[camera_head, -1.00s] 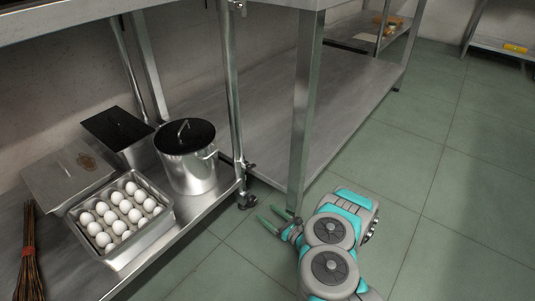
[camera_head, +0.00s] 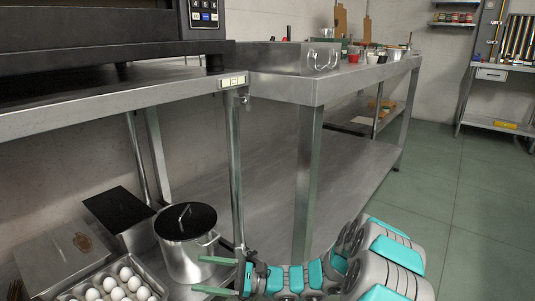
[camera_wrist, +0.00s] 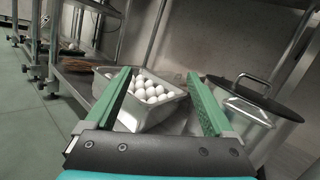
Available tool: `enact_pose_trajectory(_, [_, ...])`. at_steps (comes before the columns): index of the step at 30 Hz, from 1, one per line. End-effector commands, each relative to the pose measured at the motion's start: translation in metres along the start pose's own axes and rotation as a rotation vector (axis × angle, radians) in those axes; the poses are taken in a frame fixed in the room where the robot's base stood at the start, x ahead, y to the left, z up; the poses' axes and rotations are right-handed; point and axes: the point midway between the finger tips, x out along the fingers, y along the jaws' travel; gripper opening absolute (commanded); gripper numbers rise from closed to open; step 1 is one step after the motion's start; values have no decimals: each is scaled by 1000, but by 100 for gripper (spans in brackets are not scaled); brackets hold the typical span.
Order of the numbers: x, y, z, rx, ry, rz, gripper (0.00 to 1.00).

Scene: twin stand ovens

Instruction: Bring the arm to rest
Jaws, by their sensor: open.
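My gripper (camera_head: 216,276) is at the lower middle of the head view, its two green fingers apart and pointing left toward the lower shelf. In the wrist view my gripper (camera_wrist: 160,95) is open, with nothing held between the fingers. Beyond the fingers lies a metal tray (camera_wrist: 130,118) of white eggs (camera_wrist: 152,88). My arm reaches in from the lower right of the head view, folded, over the floor beside the steel stands.
A lidded steel pot (camera_head: 187,252) stands on the lower shelf close to my fingers; it is at the right in the wrist view (camera_wrist: 255,115). An egg tray (camera_head: 112,284) is beside it. A steel table (camera_head: 318,88) stands behind my arm. Green floor (camera_head: 480,220) at right is clear.

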Motion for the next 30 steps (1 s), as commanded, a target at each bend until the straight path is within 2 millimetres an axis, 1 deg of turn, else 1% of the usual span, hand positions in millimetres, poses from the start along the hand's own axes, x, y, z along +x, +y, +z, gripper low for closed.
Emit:
enact_pose_trajectory(1, [6, 10, 18, -34, 0, 53, 88])
enact_pose_trajectory(3, [13, 28, 40, -77, 4, 128, 88])
enact_pose_trajectory(5, [16, 44, 56, -112, 12, 194, 88])
enact_pose_trajectory(6, [17, 55, 67, -138, 18, 237, 88])
enact_pose_trajectory(9, [18, 82, 90, -202, 41, 344, 88])
enact_pose_trajectory(12, [13, 109, 108, -267, 72, 447, 88])
enact_pose_trajectory(14, [8, 126, 117, -302, 94, 509, 88])
enact_pose_trajectory(18, [-7, 162, 134, -390, 157, 650, 88])
enact_pose_trajectory(23, [-34, 197, 146, -490, 251, 803, 88])
enact_pose_trajectory(27, [-64, 224, 152, -565, 344, 932, 88])
enact_pose_trajectory(30, [-88, 240, 156, -617, 421, 1020, 88])
